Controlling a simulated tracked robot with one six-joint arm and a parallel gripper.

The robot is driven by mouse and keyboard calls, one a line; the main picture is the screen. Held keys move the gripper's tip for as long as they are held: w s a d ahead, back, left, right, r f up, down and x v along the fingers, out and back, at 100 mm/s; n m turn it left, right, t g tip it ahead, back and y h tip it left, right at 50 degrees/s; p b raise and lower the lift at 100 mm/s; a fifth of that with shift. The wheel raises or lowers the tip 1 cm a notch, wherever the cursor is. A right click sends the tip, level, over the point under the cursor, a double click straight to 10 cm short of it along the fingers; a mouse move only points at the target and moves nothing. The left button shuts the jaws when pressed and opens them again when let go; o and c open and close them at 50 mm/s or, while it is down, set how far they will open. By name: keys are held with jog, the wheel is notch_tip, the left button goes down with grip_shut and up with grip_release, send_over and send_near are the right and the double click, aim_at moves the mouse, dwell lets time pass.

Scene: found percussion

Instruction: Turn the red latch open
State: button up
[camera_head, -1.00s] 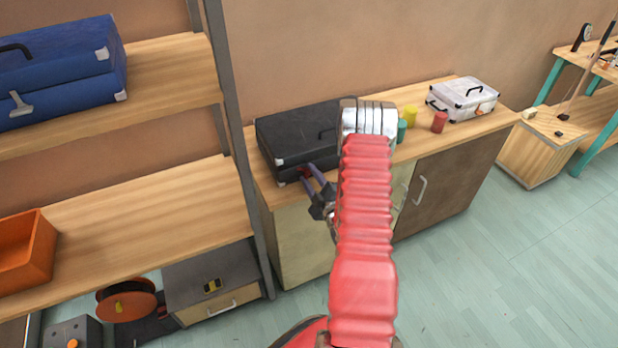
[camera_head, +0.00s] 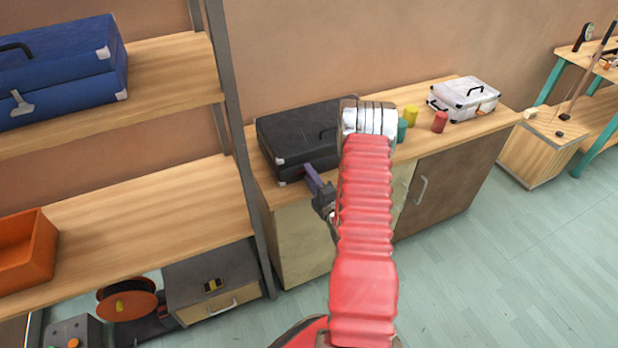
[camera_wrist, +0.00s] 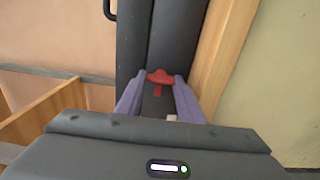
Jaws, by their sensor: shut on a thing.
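The black case (camera_head: 292,137) lies on the wooden counter, with its front face toward my gripper. My gripper (camera_head: 309,170) is at that front face, and its purple fingers appear edge-on. The red latch is hidden in the head view. In the wrist view the red latch (camera_wrist: 160,77) sits on the dark case front (camera_wrist: 178,40), between the two purple fingertips of my gripper (camera_wrist: 159,84). The fingers are shut on the latch from both sides. A short red stem of the latch points toward my wrist. My red arm covers the case's right end.
Teal (camera_head: 402,130), yellow (camera_head: 410,116) and red (camera_head: 439,122) cylinders and a white case (camera_head: 464,98) stand right of the black case. A shelf post (camera_head: 236,130) rises close on the left. The floor (camera_head: 480,270) at right is clear.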

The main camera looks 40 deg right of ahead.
jog(key=shift+a+f, duration=0.15)
jog(key=shift+a, duration=0.1)
jog(key=o, duration=1.1)
jog(key=shift+d, duration=0.15)
jog(key=shift+c, duration=0.2)
jog(key=v, duration=1.3)
jog(key=shift+s, duration=0.35)
